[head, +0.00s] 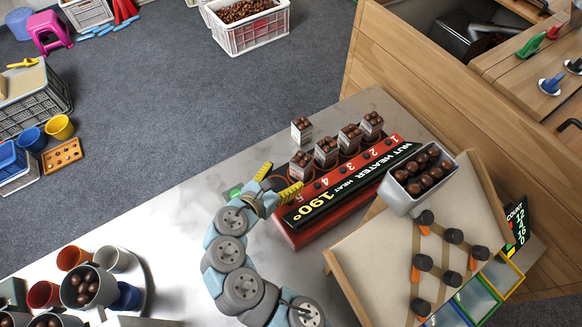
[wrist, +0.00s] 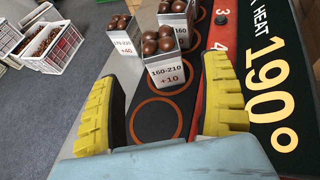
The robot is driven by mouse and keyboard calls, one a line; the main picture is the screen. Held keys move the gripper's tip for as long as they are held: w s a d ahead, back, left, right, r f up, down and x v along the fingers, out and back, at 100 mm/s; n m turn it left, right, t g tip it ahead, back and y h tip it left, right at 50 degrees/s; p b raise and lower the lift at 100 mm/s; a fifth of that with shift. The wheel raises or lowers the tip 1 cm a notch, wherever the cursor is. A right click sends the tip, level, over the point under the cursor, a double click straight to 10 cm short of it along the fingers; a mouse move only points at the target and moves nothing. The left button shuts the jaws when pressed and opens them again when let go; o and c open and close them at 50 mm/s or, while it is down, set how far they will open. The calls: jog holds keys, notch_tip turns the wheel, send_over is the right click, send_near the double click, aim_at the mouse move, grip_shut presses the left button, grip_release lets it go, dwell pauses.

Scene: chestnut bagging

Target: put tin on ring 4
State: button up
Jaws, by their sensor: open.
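Grey tins of chestnuts stand in a row on the black heater plate in the head view. The nearest tin (head: 300,168), marked "160-210 +10" in the wrist view (wrist: 168,73), stands upright on an orange-edged ring, seemingly ring 4. My gripper (head: 277,180) is open. Its yellow fingers in the wrist view (wrist: 160,85) lie on either side, with that tin just beyond the tips, apart from both. The ring nearest me (wrist: 155,121), seemingly ring 5, is bare. Another tin (head: 301,132), marked "+40" in the wrist view (wrist: 124,43), stands off the rings, behind the row.
The red heater front (head: 330,208) carries the numbers and a 190° display. A grey bin of chestnuts (head: 395,195) and a sloped wooden board (head: 385,255) stand at right. Cups (head: 75,258) stand at lower left. The marble counter (head: 190,215) left of my gripper is clear.

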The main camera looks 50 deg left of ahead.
jog(key=shift+p+v, duration=1.05)
jog(key=shift+v, duration=0.15)
jog(key=shift+a+f, duration=0.1)
